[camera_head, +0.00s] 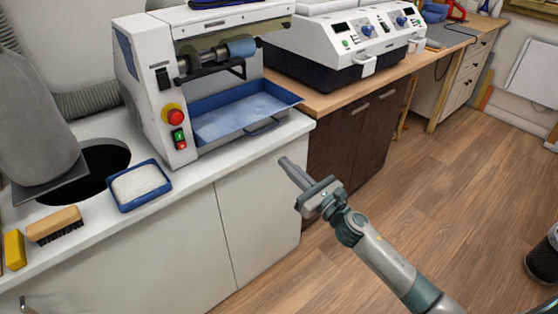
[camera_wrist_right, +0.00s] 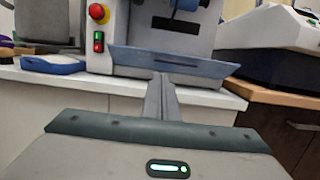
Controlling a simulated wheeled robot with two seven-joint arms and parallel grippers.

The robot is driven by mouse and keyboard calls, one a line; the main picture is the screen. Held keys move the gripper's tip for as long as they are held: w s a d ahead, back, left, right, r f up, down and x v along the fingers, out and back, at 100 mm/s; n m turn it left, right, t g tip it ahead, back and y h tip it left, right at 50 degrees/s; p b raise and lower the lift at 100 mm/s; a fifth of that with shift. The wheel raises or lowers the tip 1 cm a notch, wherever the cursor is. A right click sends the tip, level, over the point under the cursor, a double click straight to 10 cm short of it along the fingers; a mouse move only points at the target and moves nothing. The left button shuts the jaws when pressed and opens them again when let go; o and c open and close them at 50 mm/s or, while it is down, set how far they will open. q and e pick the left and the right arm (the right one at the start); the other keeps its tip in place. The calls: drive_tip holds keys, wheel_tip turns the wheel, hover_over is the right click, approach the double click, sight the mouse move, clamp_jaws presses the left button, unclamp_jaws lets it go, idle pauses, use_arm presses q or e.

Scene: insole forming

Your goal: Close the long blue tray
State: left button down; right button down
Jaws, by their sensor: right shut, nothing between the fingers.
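The long blue tray (camera_head: 235,110) sticks out from the lower front of the white machine (camera_head: 140,75), pulled open over the white counter. Its front wall also shows in the right wrist view (camera_wrist_right: 140,62). My right gripper (camera_head: 284,161) is shut and empty, in front of the counter, below and to the right of the tray. In the right wrist view its closed fingers (camera_wrist_right: 161,80) point toward the tray's front; whether they touch it is hard to tell there, but the head view shows a gap.
A small blue tray of white grains (camera_head: 138,184), a brush (camera_head: 56,225) and a yellow block (camera_head: 14,250) lie on the counter (camera_head: 110,235) at left. A white double unit (camera_head: 340,45) stands on the wooden bench at the back.

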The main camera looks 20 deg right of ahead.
use_arm(q)
drive_tip(key=shift+w+a, duration=0.2)
drive_tip(key=shift+w, duration=0.3)
use_arm(e)
drive_tip(key=shift+v, duration=1.45)
drive_tip(key=s+f+m+g+h, duration=0.25)
drive_tip(key=f+m, duration=0.45)
drive_tip(key=f, duration=0.5)
drive_tip(key=s+f+m+g+h, duration=0.1)
drive_tip(key=s+f+m, duration=0.3)
drive_tip(key=f+m, duration=0.55)
drive_tip(key=s+f+m+g+h, duration=0.15)
drive_tip(key=s+f+m, duration=0.3)
drive_tip(key=f, duration=0.85)
use_arm(q)
drive_tip(key=shift+w+d, duration=0.1)
use_arm(e)
drive_tip(key=s+a+f+m+g, duration=0.3)
drive_tip(key=s+f+m, duration=0.5)
drive_tip(key=s+f, duration=0.3)
drive_tip(key=s+a+f+m+g, duration=0.3)
drive_tip(key=s+a+f+m, duration=0.3)
drive_tip(key=s+f+m, duration=0.2)
drive_tip(key=s+f, duration=0.2)
drive_tip(key=s, duration=0.2)
drive_tip(key=shift+a+f+m, duration=0.25)
drive_tip(key=shift+f+m, duration=0.15)
